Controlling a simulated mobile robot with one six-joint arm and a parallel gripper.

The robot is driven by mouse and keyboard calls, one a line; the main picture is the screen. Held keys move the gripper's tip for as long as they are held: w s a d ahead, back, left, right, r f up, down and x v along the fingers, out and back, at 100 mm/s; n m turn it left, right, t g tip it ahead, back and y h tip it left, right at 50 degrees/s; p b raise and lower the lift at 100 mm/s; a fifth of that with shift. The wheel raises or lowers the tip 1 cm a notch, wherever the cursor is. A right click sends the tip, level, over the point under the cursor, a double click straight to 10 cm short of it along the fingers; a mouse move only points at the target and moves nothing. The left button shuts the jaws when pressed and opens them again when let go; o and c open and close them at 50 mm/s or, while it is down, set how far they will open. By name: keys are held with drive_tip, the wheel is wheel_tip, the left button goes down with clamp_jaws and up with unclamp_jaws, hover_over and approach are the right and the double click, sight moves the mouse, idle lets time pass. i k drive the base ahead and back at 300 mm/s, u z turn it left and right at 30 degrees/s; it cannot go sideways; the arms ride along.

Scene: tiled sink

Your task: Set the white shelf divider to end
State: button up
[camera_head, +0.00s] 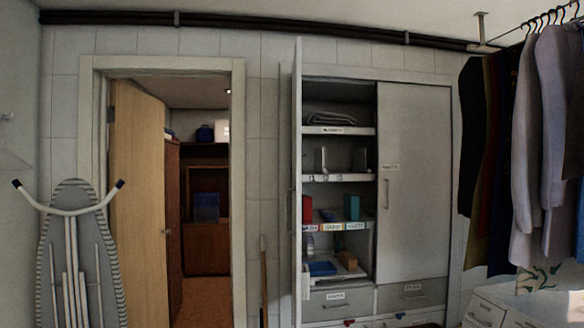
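The tall grey-white cabinet (418,180) stands right of centre against the tiled wall. Its left door (297,190) is open and seen nearly edge-on; its right door is shut. On the second shelf (340,178), marked with small number labels, a thin pale upright piece (322,160) stands left of the middle. It looks like the white shelf divider, but it is too small and dim to be certain. Another pale upright shape (364,159) shows near that shelf's right end. My gripper is not in view.
Lower shelves hold a red item (307,209), a teal item (352,207) and a blue tray (322,268). An ironing board (80,255) stands left of the open doorway (205,240). Clothes (545,140) hang at the right. A stick (263,285) leans beside the cabinet.

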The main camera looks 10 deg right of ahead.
sight(319, 153)
drive_tip(key=k, duration=1.25)
drive_tip(key=z, duration=0.5)
drive_tip(key=i, duration=0.85)
drive_tip(key=z, duration=0.35)
drive_tip(key=i, duration=1.65)
drive_tip(key=u, duration=0.85)
drive_tip(key=i, duration=0.65)
drive_tip(key=u, duration=0.4)
drive_tip(key=k, duration=0.9)
drive_tip(key=u, duration=0.2)
drive_tip(key=i, duration=0.65)
drive_tip(key=z, duration=0.05)
